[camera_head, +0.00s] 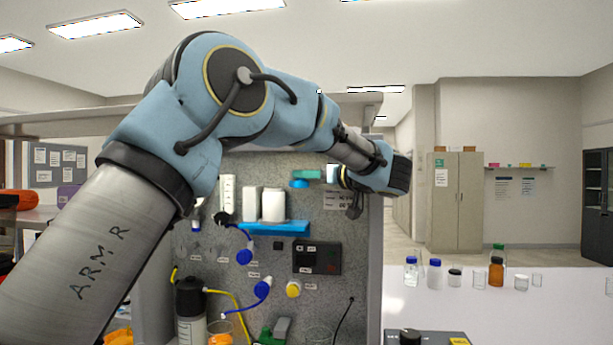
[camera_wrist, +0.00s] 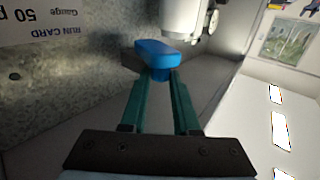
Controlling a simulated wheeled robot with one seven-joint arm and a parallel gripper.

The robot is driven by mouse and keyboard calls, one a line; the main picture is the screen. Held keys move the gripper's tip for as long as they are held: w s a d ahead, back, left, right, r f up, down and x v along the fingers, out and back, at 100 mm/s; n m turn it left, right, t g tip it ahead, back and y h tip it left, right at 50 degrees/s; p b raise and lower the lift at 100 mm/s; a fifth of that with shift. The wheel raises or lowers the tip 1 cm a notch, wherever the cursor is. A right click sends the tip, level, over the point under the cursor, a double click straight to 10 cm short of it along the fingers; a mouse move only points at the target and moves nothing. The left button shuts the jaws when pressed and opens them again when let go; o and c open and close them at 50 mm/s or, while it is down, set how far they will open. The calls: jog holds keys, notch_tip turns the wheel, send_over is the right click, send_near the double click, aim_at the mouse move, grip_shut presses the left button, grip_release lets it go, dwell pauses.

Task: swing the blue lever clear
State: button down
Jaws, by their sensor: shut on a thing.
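The blue lever (camera_wrist: 152,52) is a short, rounded blue bar at the far end of my gripper in the wrist view. My gripper (camera_wrist: 158,74) has two green fingers that are closed in on the lever's blue end, one finger on each side. The rest of the lever's mount is hidden from this angle. In the head view, the blue lever (camera_head: 299,184) shows small, high on the grey panel. My arm reaches across the top of the panel there, and the contact is too small to make out.
The grey panel (camera_head: 310,222) carries a printed card, a blue shelf with white containers, and several blue and yellow knobs. A white fitting (camera_wrist: 185,18) stands close beyond the lever in the wrist view. Bottles line the white bench (camera_head: 520,310) at the right.

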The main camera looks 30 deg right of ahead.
jog(key=shift+s+r, duration=0.1)
jog(key=c, duration=0.8)
grip_release()
jog(key=shift+c, duration=0.2)
jog(key=shift+o, duration=1)
jog(key=s+d+b, duration=0.1)
jog(key=s+b, duration=0.3)
jog(key=s, duration=0.6)
jog(key=shift+s+d+b, duration=0.3)
jog(key=shift+s+d, duration=0.05)
